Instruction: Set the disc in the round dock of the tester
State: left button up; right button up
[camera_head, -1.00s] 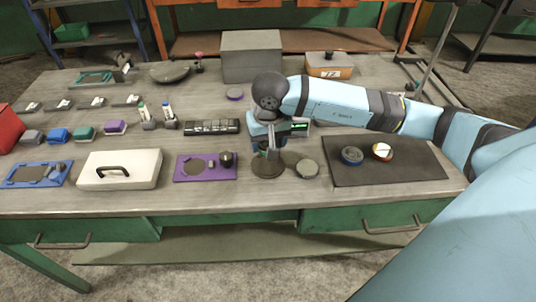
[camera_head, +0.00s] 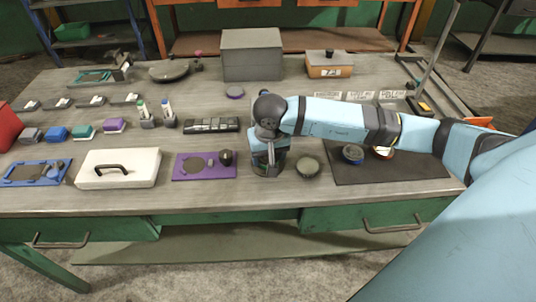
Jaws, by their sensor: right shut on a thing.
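My right gripper (camera_head: 268,168) points down at the front middle of the bench. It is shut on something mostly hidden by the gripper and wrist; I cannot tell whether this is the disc. To its left lies a purple plate (camera_head: 181,173) with a round grey recess and a dark knob; it may be the tester with the round dock. The recess appears empty. A grey-green round piece (camera_head: 308,167) lies just right of the gripper. My left gripper is not in view.
A white case (camera_head: 125,168) with a black handle and a blue plate (camera_head: 37,173) lie left. A dark mat (camera_head: 400,170) with two round pieces is right, under my arm. A black strip (camera_head: 211,125) and a grey box (camera_head: 251,55) stand behind.

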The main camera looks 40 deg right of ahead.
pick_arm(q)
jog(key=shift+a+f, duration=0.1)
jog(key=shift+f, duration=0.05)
pick_arm(e)
jog(key=shift+f, duration=0.2)
jog(key=o, duration=1.2)
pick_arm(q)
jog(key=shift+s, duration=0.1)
pick_arm(e)
jog(key=shift+o, duration=0.2)
jog(key=shift+r, duration=0.1)
jog(key=shift+r+p, duration=0.3)
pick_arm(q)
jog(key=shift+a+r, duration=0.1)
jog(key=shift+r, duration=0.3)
pick_arm(e)
notch_tip(320, 180, up, 12)
jog(key=s, duration=0.1)
jog(key=shift+s+a+r, duration=0.15)
jog(key=shift+a+r, duration=0.05)
jog(key=shift+a, duration=0.05)
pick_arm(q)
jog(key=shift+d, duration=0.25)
